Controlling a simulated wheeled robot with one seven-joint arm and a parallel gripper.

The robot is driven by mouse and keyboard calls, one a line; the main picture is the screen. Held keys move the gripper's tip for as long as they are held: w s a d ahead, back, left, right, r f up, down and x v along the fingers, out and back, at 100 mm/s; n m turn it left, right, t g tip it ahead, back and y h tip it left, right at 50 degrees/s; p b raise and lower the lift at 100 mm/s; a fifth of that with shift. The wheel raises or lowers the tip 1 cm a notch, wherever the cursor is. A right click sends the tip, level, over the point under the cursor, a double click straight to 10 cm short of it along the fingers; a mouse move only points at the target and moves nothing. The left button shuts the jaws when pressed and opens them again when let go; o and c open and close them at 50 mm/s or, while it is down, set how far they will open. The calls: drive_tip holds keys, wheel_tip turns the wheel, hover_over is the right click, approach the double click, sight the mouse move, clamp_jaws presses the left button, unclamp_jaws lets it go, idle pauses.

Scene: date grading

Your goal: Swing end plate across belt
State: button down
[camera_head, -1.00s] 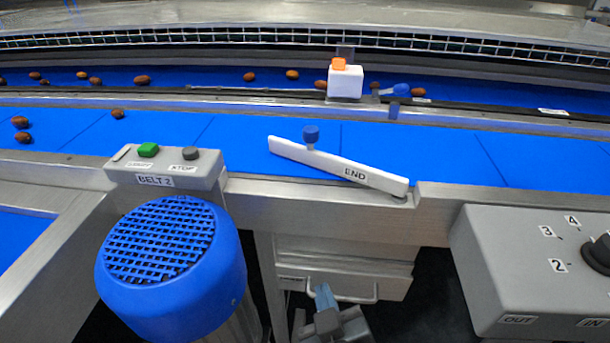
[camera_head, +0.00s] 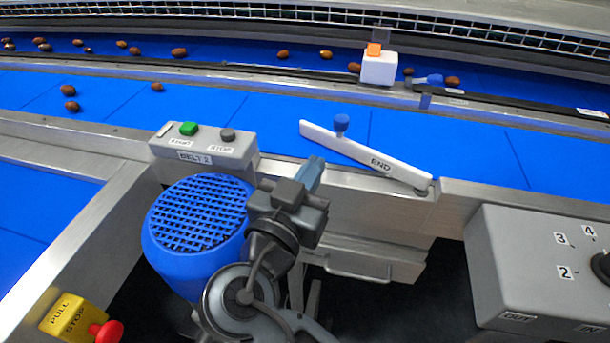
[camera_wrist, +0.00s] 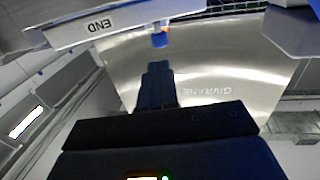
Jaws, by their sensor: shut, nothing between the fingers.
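The white end plate (camera_head: 358,152), marked END, lies at a slant over the near edge of the blue belt (camera_head: 460,150). Its right end sits at a pivot on the metal rail, and its left end reaches partway over the belt. A blue knob (camera_head: 341,123) stands on the plate. My gripper (camera_head: 314,170) is shut and empty, in front of the rail, just below and left of the plate, apart from it. In the wrist view the plate (camera_wrist: 105,24) and knob (camera_wrist: 160,40) show beyond the gripper fingers (camera_wrist: 157,75).
A BELT 2 button box (camera_head: 205,150) and a blue motor (camera_head: 200,215) stand left of my gripper. A grey dial box (camera_head: 540,270) is at right. A yellow stop box (camera_head: 68,315) is at lower left. Several dates (camera_head: 70,98) lie on the belts.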

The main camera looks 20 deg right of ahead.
sight(339, 130)
drive_tip(key=p+x, duration=0.2)
drive_tip(key=x, duration=0.7)
drive_tip(key=shift+f, duration=0.1)
drive_tip(key=b+x, duration=0.3)
drive_tip(key=shift+d+f, duration=0.1)
drive_tip(key=shift+f, duration=0.1)
drive_tip(key=shift+w+d+r+b, duration=0.25)
drive_tip(key=shift+w+d+b, duration=0.15)
drive_tip(key=shift+d+b, duration=0.2)
